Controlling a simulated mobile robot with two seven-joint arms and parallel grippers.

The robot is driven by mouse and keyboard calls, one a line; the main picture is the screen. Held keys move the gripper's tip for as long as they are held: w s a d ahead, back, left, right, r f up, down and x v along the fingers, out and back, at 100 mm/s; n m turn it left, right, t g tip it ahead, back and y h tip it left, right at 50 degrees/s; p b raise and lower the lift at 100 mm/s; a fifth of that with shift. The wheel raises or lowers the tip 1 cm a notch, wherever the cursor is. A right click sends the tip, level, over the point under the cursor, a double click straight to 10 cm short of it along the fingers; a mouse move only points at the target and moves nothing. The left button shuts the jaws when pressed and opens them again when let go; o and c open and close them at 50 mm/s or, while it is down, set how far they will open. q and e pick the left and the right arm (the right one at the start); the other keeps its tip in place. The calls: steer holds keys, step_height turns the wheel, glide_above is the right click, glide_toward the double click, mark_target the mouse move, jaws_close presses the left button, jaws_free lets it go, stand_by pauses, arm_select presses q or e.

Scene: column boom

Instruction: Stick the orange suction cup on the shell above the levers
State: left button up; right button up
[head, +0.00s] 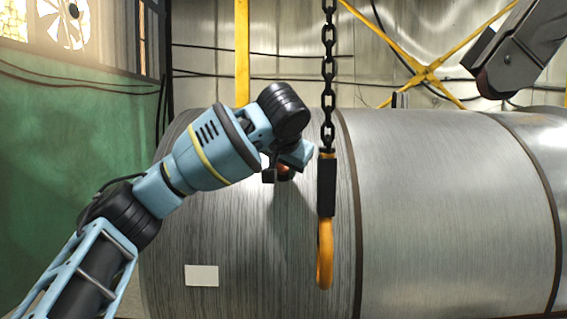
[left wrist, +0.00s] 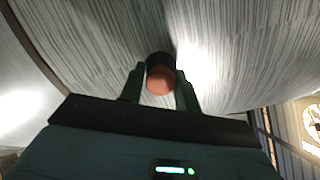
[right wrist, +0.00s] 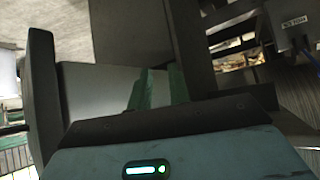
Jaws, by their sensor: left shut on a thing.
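My right gripper (right wrist: 159,88) shows only in the right wrist view. Its green fingers stand close together, with nothing clear between them. I cannot make out levers for sure.
A black chain with a yellow hook (head: 325,255) hangs just right of my left gripper, before the shell. A blank pale label (head: 202,275) is low on the shell. A grey beam (head: 520,50) reaches in at the upper right. Dark panels surround my right gripper.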

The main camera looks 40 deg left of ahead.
arm_select(q)
steer(key=shift+w+a+f, duration=0.2)
steer(key=shift+w, duration=0.05)
stand_by(0.8)
steer(key=o, duration=1)
steer(key=shift+s, duration=0.1)
steer(key=shift+o, duration=0.2)
steer(key=v, duration=0.7)
steer(key=shift+s+d+r, duration=0.2)
steer(key=shift+d+r, duration=0.05)
